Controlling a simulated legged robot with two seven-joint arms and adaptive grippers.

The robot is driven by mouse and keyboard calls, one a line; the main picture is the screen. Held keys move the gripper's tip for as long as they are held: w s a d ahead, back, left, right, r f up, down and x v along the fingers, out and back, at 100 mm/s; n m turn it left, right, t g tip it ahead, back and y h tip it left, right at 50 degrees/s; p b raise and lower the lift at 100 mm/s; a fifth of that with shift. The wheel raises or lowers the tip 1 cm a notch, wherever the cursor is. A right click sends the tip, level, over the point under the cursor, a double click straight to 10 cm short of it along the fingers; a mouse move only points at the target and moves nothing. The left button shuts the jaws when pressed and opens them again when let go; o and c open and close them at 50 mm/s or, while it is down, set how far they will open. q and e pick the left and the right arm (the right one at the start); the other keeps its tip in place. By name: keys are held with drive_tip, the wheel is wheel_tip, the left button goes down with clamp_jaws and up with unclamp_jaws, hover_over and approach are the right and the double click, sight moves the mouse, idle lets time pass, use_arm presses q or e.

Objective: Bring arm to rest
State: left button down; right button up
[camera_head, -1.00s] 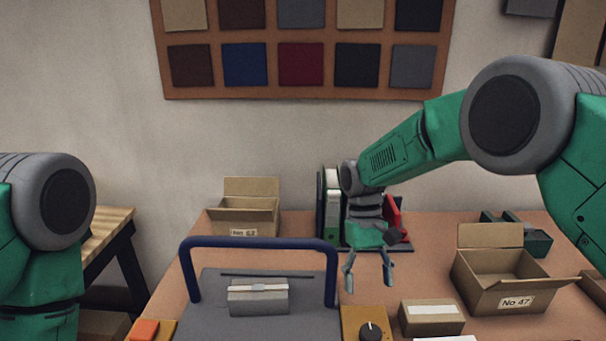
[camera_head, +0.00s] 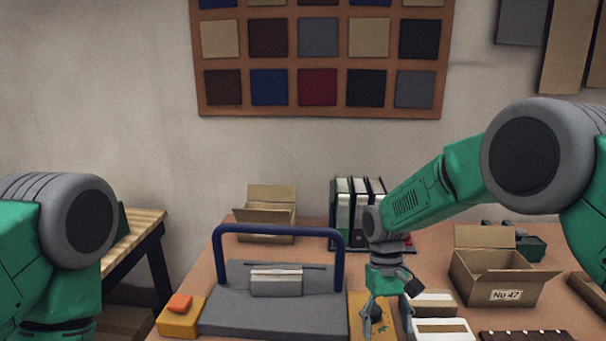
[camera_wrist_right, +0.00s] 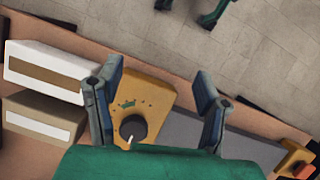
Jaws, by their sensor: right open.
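My right gripper (camera_head: 386,318) hangs from the right arm over the table, fingers pointing down and apart. It is near the yellow control box with a black knob (camera_head: 378,322). In the right wrist view the two fingers (camera_wrist_right: 155,108) are spread with nothing between them, and the yellow box with its black knob (camera_wrist_right: 133,128) shows beyond them. My left arm shows only as a shoulder and upper part at the left edge of the head view; its gripper is out of view.
An orange button box (camera_head: 180,312) stands left. Cartons (camera_head: 432,303) and an open box No 47 (camera_head: 500,275) lie right. Binders (camera_head: 345,200) stand behind the arm.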

drive_tip(key=s+d+f+t+b, duration=0.1)
drive_tip(key=s+d+f+b, duration=0.15)
drive_tip(key=s+f, duration=0.6)
drive_tip(key=s+d+f+t+b, duration=0.1)
drive_tip(key=s+d+f+b, duration=0.3)
drive_tip(key=f, duration=0.8)
drive_tip(key=s+d+f+t+b, duration=0.1)
drive_tip(key=s+d+f, duration=0.1)
drive_tip(key=s, duration=0.8)
drive_tip(key=s+d+f+m+t, duration=0.1)
drive_tip(key=s+d+f, duration=0.1)
drive_tip(key=s, duration=0.8)
drive_tip(key=shift+d+t+b, duration=0.35)
drive_tip(key=shift+d+t, duration=0.05)
drive_tip(key=shift+d, duration=0.15)
